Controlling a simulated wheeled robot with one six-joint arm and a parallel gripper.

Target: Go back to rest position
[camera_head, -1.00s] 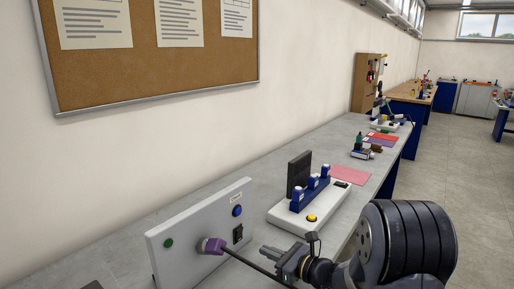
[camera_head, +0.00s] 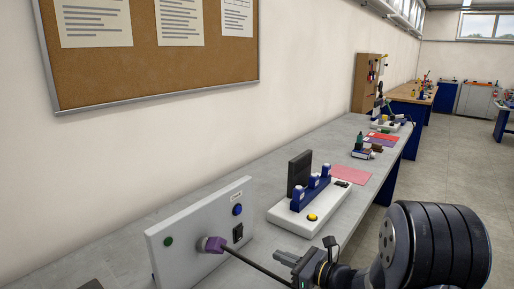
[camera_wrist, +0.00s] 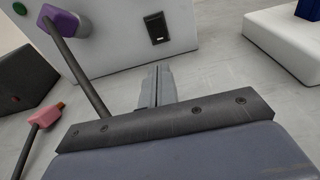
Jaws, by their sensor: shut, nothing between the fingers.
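In the wrist view the shut fingers (camera_wrist: 157,86) point toward the panel box's lower edge, above the grey bench top. My dark arm shows at the lower right of the head view.
A white panel box (camera_head: 190,225) has a purple plug (camera_head: 211,244) in it, with a dark cable running near my gripper. A white base (camera_head: 310,207) with blue holders stands behind. The grey bench (camera_head: 225,180) runs along the wall. Floor (camera_head: 465,160) is free at right.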

